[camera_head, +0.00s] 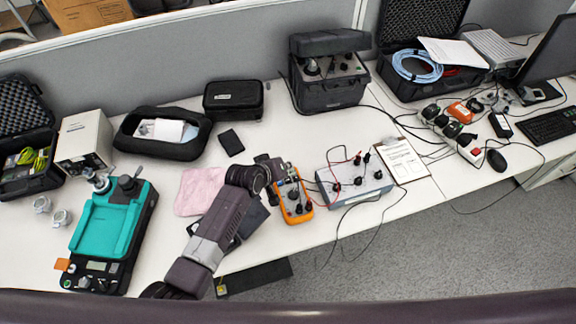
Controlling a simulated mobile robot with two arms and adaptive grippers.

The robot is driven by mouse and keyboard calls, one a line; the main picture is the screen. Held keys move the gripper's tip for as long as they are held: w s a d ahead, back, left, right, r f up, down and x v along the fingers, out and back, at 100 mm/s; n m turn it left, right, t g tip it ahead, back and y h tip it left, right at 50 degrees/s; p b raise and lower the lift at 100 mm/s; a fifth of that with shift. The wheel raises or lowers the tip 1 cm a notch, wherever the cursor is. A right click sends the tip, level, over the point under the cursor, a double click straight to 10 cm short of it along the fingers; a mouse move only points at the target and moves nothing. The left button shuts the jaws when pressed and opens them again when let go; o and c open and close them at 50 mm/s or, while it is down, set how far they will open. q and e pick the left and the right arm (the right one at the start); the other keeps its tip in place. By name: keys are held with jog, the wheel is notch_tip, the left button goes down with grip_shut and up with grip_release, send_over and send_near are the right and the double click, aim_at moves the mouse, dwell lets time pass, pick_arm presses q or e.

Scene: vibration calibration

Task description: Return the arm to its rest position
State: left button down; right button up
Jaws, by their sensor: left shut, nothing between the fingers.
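My left arm comes in from the bottom left, and its left gripper (287,172) is over the white desk (262,240). The gripper is shut and holds nothing. It is just above the top end of an orange multimeter (294,202). Part of the meter's upper end is hidden by the gripper, and I cannot tell whether they touch. A grey box with black knobs and leads (355,182) stands just right of the meter. My right gripper is not in view.
A teal-and-black device (106,228) and a pink cloth (199,190) lie left of the arm. A black case (328,85) stands at the back. A clipboard (403,160), a power strip (450,134) and loose cables are to the right. The desk's front edge is near the arm.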

pick_arm(q)
jog(key=shift+s, duration=0.1)
jog(key=s+a+r+m+g+y, duration=0.1)
jog(key=s+a+r+m+g, duration=0.1)
jog(key=s+a, duration=0.7)
jog(key=s+a+r+m+g+y, duration=0.1)
jog(key=s+a+r+y, duration=0.2)
jog(key=s, duration=1)
jog(key=s+a+r+m+g, duration=0.2)
jog(key=s+a, duration=0.6)
jog(key=s, duration=0.3)
notch_tip(320, 180, down, 31)
jog(key=s+b, duration=0.2)
jog(key=b, duration=0.4)
jog(key=s+a+f+g+b, duration=0.1)
jog(key=s+f+b, duration=0.1)
jog(key=s+f, duration=0.6)
jog(key=s+a+f+g+b, duration=0.1)
jog(key=s+a+f+b, duration=0.1)
jog(key=s+f, duration=0.7)
notch_tip(320, 180, down, 4)
jog(key=shift+y, duration=0.3)
